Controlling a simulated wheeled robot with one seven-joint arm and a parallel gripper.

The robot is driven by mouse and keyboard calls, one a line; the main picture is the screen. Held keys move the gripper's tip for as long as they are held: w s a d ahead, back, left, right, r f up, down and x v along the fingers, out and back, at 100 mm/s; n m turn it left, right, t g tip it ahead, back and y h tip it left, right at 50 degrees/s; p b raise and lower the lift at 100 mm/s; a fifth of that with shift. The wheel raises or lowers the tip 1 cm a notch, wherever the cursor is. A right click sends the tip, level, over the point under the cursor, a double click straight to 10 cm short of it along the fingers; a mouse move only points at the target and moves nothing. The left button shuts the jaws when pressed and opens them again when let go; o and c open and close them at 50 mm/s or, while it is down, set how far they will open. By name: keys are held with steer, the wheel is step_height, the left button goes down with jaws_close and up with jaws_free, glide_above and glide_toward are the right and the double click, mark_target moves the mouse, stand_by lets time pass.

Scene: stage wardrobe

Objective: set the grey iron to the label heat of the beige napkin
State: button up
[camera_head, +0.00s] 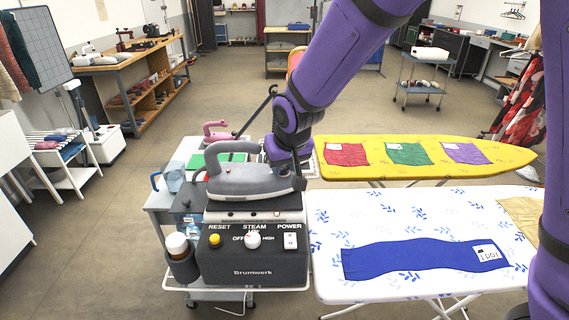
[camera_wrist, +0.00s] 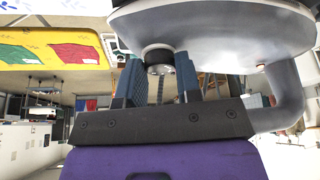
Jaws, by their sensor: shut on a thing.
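The grey iron (camera_head: 245,182) sits on top of the dark Brunwerk steam station. My gripper (camera_head: 298,180) is at the iron's right end in the head view. In the wrist view, the two blue fingers of my gripper (camera_wrist: 158,88) are on either side of a dark round knob (camera_wrist: 158,57) by the iron's pale grey body (camera_wrist: 225,40), shut on it. Any dial markings cannot be read. The beige napkin (camera_head: 521,212) lies at the right of the white, leaf-patterned ironing board (camera_head: 345,212), partly hidden by my arm. No label shows on its visible part.
A blue cloth (camera_head: 415,262) with a white label lies on the white board. The yellow board (camera_head: 400,178) behind holds red, green and purple cloths. The station (camera_head: 250,262) has a reset button, steam knob and power switch. A pink iron (camera_head: 215,132) stands behind.

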steer(key=shift+m, duration=0.7)
steer(key=o, duration=0.9)
steer(key=shift+o, duration=0.2)
steer(key=shift+r, duration=0.1)
steer(key=a+v, duration=0.1)
steer(key=v, duration=0.9)
steer(key=shift+d+r, duration=0.25)
steer(key=shift+d, duration=0.05)
steer(key=shift+s, duration=0.15)
